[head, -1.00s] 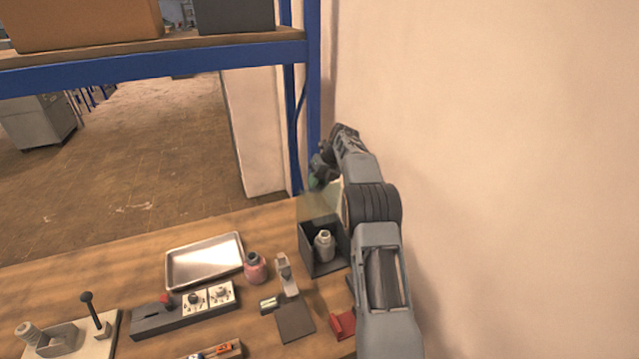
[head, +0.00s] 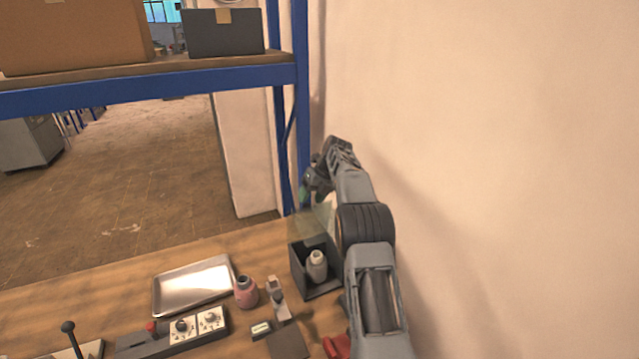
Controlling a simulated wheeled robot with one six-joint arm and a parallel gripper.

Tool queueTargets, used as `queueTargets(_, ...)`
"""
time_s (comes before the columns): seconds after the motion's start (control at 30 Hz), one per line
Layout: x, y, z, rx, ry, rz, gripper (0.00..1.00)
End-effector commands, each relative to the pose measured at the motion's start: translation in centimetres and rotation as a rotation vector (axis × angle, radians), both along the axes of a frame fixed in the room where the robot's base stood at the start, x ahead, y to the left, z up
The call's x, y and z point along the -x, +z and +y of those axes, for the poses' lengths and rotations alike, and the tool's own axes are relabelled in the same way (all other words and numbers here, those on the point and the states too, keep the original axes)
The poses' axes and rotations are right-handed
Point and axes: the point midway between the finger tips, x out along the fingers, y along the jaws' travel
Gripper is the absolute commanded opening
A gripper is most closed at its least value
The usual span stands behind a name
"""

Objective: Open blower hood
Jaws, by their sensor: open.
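The blower hood appears to be the small dark open-fronted box (head: 318,283) at the back right of the bench, near the wall. A pale see-through panel (head: 312,221) stands at its top; its exact angle is hard to tell. A whitish bottle (head: 317,266) is inside the box. My gripper (head: 304,194) is above and behind the box, near the top of the panel, and points down. Its fingers are small and partly hidden by my wrist. It appears open; I cannot tell whether it touches the panel.
A metal tray (head: 195,287), a pink jar (head: 246,292) and a control box with knobs (head: 172,333) lie left of the box. A red object (head: 337,346) is by my arm. A blue shelf post (head: 303,100) rises behind; the wall is close on the right.

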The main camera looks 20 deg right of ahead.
Motion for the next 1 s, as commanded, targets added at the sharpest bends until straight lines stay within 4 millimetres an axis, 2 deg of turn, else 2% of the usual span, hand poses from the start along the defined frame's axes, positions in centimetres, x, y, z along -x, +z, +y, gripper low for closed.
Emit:
queueTargets(0.1,0.4,2.6,-1.1,0.002,-0.001,-0.004,0.55)
queueTargets(0.3,1.2,6.1,-2.6,0.001,0.001,-0.003,0.55)
queueTargets(0.7,1.7,8.1,-3.4,0.000,0.000,-0.001,0.55)
queueTargets(1.0,1.8,8.4,-3.5,0.000,0.000,0.001,0.55)
